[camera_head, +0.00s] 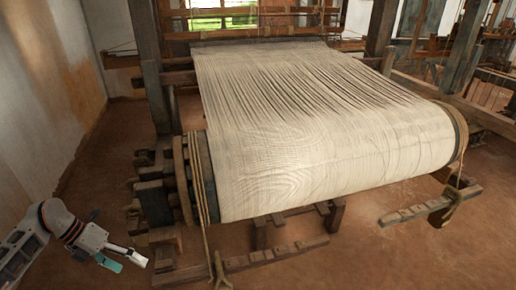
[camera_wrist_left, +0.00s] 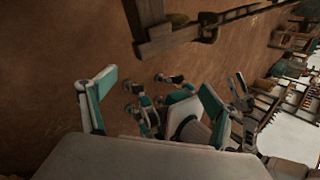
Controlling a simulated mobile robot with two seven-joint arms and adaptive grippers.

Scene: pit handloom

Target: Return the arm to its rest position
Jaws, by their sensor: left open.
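My left arm comes in at the lower left of the head view. Its left gripper (camera_head: 124,262) is open, with nothing between the fingers, and hangs over the brown floor left of the loom.
The loom's dark wooden end frame (camera_head: 155,200) stands close to the right of my left gripper. A low wooden beam (camera_head: 245,262) lies in front of the loom. A pale wall (camera_head: 45,90) rises at the left. The floor (camera_head: 400,262) at the front right is clear.

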